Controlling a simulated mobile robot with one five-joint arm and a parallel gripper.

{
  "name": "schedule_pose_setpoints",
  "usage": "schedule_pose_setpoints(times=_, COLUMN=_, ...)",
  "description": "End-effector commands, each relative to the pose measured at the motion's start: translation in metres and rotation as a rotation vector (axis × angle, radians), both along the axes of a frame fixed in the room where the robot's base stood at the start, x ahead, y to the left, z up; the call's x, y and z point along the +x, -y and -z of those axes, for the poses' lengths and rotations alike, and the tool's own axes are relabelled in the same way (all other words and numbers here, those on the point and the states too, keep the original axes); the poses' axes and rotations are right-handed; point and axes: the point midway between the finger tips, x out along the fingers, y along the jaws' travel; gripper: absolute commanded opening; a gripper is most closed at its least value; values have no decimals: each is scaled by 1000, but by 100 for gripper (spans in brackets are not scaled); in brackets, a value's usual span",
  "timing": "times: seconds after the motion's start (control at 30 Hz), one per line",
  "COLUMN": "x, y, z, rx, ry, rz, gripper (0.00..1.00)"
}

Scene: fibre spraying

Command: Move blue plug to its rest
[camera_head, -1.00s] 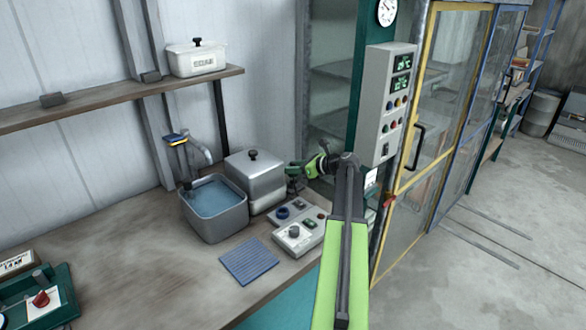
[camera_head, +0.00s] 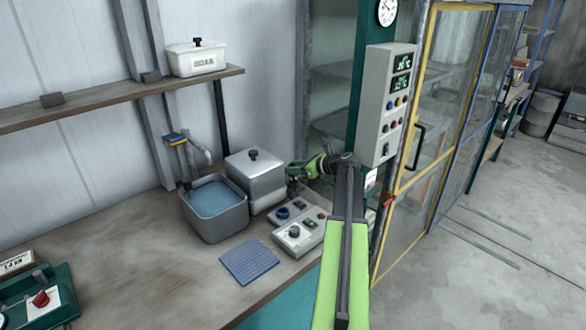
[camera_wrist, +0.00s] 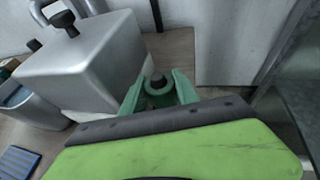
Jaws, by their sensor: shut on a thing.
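In the wrist view my gripper (camera_wrist: 158,92) is shut on a small dark round-topped piece (camera_wrist: 157,80) between its green fingers. The piece looks dark grey, and I cannot tell from its colour whether it is the blue plug. In the head view my gripper (camera_head: 292,178) is small, just right of the metal box with a lid (camera_head: 258,184), and what it holds is not clear there. I cannot tell whether this ring is the rest.
The lidded box also shows in the wrist view (camera_wrist: 88,66), close left of my gripper. A water basin (camera_head: 215,207) stands left of it. A blue ribbed mat (camera_head: 249,261) lies in front. A tall control panel (camera_head: 386,105) stands right of my arm. The bench's left middle is clear.

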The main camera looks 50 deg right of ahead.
Motion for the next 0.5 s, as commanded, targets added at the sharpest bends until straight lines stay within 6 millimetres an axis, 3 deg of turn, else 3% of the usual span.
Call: schedule_pose_setpoints(times=0.5, x=0, y=0, z=14, rx=0, ry=0, rz=0, gripper=0)
